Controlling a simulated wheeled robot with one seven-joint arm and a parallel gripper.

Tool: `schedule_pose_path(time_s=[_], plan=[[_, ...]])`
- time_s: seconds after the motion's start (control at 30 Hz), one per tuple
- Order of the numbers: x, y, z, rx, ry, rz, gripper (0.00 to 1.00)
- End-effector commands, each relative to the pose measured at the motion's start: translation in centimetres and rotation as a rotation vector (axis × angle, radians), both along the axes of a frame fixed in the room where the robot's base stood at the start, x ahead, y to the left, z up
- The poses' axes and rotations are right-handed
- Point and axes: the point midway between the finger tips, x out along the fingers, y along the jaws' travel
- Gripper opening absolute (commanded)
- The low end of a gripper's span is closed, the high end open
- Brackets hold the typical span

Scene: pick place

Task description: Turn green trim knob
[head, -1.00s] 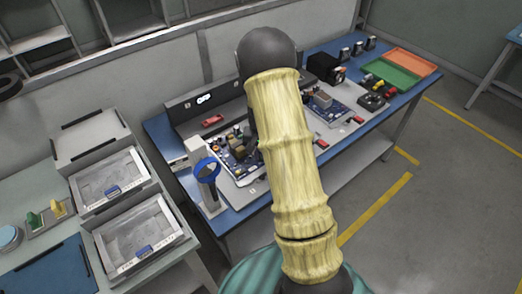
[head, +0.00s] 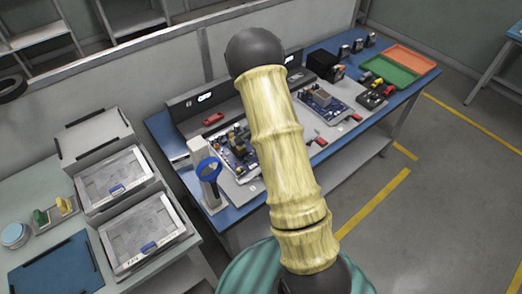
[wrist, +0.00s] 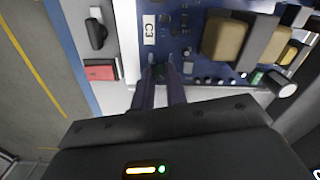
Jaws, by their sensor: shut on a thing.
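My gripper (wrist: 160,78) shows in the wrist view, its two dark fingers reaching to the near edge of a blue circuit board (wrist: 205,60). The fingers are shut on a small, dark greenish trim knob (wrist: 159,72) at the board's edge; the fingertips hide most of it. In the head view my arm covers the gripper and the knob. One blue board (head: 236,152) there shows to the left of my arm, and a second board (head: 322,102) to its right.
In the wrist view, tan blocks (wrist: 222,40) and a silver cylinder (wrist: 282,84) stand on the board right of my fingers. A red part (wrist: 98,72) lies to the left. In the head view, a blue-ringed stand (head: 209,172) is at the bench's near left.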

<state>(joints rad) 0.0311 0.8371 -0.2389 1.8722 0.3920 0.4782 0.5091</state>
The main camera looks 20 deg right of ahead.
Motion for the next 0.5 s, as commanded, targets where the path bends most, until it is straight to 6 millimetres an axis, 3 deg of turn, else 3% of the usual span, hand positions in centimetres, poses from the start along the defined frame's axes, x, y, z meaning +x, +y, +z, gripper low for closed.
schedule_pose_path(time_s=[0.2, 0.23, 0.33, 0.5], plan=[[0.07, 0.03, 0.06, 0.000, -0.002, 0.002, 0.00], [0.07, 0.03, 0.06, 0.000, -0.002, 0.002, 0.18], [0.07, 0.03, 0.06, 0.000, -0.001, 0.002, 0.36], [0.03, 0.01, 0.03, 0.000, -0.001, 0.003, 0.36]])
